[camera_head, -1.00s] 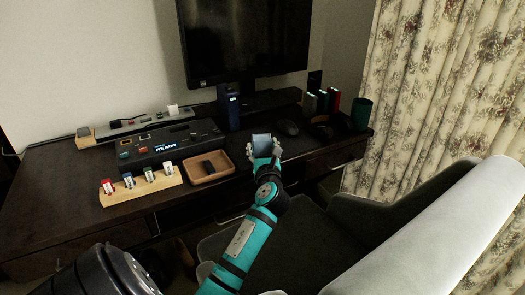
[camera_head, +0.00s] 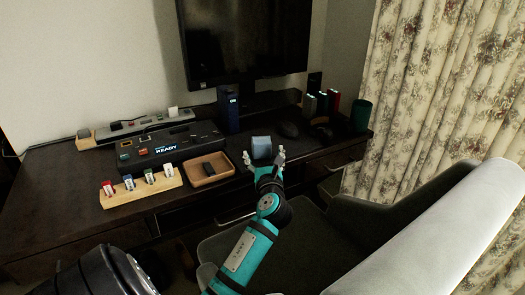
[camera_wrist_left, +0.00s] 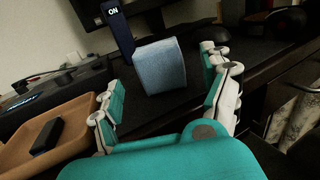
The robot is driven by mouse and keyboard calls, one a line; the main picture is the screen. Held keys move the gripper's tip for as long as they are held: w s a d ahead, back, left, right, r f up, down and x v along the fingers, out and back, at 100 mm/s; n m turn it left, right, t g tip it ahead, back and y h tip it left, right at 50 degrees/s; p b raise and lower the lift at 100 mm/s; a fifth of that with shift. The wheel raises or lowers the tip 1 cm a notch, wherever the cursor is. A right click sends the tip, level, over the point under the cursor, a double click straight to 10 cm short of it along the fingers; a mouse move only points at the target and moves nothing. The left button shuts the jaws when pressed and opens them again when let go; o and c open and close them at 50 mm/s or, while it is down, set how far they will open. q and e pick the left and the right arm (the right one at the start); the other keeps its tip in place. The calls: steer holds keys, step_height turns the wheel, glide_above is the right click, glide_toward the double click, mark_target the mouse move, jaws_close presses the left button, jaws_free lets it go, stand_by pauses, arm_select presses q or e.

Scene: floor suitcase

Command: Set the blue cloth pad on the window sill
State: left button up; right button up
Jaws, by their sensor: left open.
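The blue cloth pad (camera_head: 262,148) rests as a small block on the dark desk, near its front edge and right of the wooden tray. My left gripper (camera_head: 264,159) is open just in front of it, its fingers spread to either side. In the left wrist view the pad (camera_wrist_left: 160,66) stands slightly tilted beyond the palm, with a gap to each finger, and nothing is gripped. No window sill can be made out. My right gripper is not in view.
The wooden tray (camera_head: 195,181) holds a dark block. A control box (camera_head: 165,150), card rack (camera_head: 140,192), blue device (camera_head: 228,108), monitor (camera_head: 243,40), mouse (camera_head: 288,129) and green cup (camera_head: 361,114) stand on the desk. A chair (camera_head: 390,225) and floral curtain (camera_head: 440,80) are at right.

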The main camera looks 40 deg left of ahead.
mark_target(263, 145)
arm_select(q)
steer(key=shift+o, duration=0.6)
steer(key=v, duration=0.9)
steer(key=shift+p, duration=0.45)
steer(key=s+d+r+p, duration=0.1)
steer(key=s+d+r, duration=0.1)
steer(key=s+d, duration=0.1)
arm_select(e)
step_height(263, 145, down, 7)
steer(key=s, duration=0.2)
arm_select(q)
steer(key=b+x, duration=0.1)
steer(key=x, duration=1)
steer(key=shift+w+a+f, duration=0.1)
steer(key=shift+w+a, duration=0.05)
steer(key=shift+a, duration=0.05)
steer(key=shift+w+b+x, duration=0.2)
steer(key=shift+b+x, duration=0.65)
steer(key=shift+x, duration=2.05)
steer(key=shift+d, duration=0.2)
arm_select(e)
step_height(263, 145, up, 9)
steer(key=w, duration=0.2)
arm_select(q)
steer(key=shift+c, duration=0.3)
steer(key=c, duration=1.3)
